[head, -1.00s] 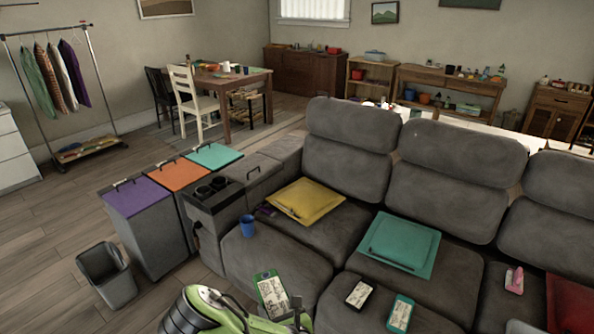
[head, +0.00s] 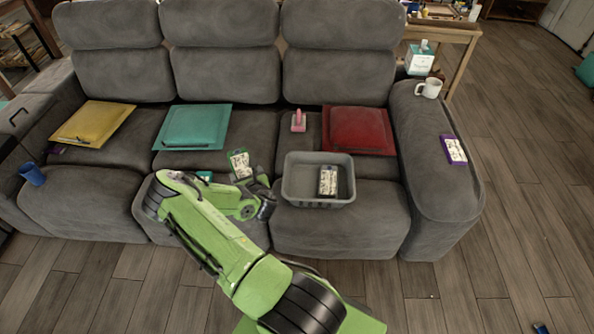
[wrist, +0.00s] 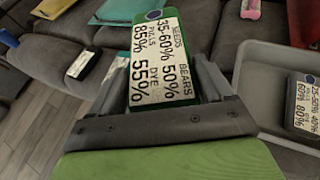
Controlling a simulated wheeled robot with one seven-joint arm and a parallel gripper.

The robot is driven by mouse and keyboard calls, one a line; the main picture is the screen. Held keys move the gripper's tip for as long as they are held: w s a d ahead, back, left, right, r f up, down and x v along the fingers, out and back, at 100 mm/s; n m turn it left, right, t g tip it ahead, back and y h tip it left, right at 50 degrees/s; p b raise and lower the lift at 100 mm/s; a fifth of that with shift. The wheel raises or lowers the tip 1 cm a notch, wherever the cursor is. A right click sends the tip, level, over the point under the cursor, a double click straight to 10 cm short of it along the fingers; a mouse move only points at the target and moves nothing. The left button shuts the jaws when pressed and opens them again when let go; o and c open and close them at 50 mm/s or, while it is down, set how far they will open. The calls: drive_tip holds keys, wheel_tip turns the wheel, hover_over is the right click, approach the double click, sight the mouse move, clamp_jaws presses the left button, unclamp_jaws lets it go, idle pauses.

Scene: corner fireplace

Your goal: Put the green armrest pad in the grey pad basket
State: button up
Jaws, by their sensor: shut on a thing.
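The green armrest pad (wrist: 158,60) is a flat block with a green edge and a white printed label. My gripper (wrist: 160,92) is shut on it, with one finger on each side. In the head view the pad (head: 239,164) is held up above the couch, just left of the basket. My gripper (head: 256,187) is partly hidden by my arm. The grey pad basket (head: 303,202) sits on the couch's right seat. It holds one dark labelled pad (head: 328,181). The basket wall (wrist: 257,80) shows at the right of the wrist view.
A teal pad (head: 205,175) lies on the middle seat, mostly behind my arm. A black labelled pad (wrist: 92,64) lies left of my gripper. Yellow (head: 92,124), teal (head: 192,127) and red (head: 358,130) cushions lie behind. A pink object (head: 298,121) stands behind the basket.

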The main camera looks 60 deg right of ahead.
drive_tip(key=s+d+f+m+g+h+b, duration=0.1)
drive_tip(key=s+d+f+m+g+h, duration=0.15)
drive_tip(key=s+d, duration=0.55)
drive_tip(key=s+d+f+m+g+h+b, duration=0.1)
drive_tip(key=s+d+f+m+b, duration=0.25)
drive_tip(key=d, duration=0.65)
wheel_tip(320, 180, down, 6)
drive_tip(key=s+n+b, duration=0.1)
drive_tip(key=b, duration=0.3)
drive_tip(key=shift+s+a, duration=0.2)
drive_tip(key=shift+s, duration=0.2)
drive_tip(key=o, duration=1)
drive_tip(key=shift+c, duration=0.2)
drive_tip(key=b+v, duration=0.2)
drive_tip(key=v, duration=1.3)
drive_tip(key=shift+a, duration=0.45)
